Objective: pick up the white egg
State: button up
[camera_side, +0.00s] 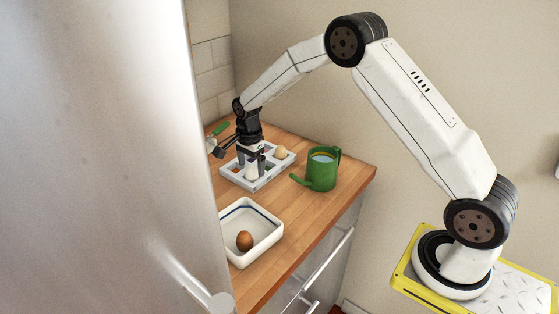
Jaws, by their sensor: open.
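A white egg (251,173) sits in a white compartmented tray (264,184) on the wooden counter. My gripper (251,168) is open and points down over the tray, with its fingers beside the white egg. The fingers partly hide the egg, and I cannot tell whether they touch it.
A pale yellowish egg (281,153) sits in the tray's right part. A green watering can (321,171) stands to the right. A white dish (265,231) with a brown egg (244,240) is in front. A steel front (110,150) blocks the left side. The counter's (330,207) right front is clear.

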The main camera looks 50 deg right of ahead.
jog(key=shift+f, duration=0.65)
jog(key=c, duration=0.8)
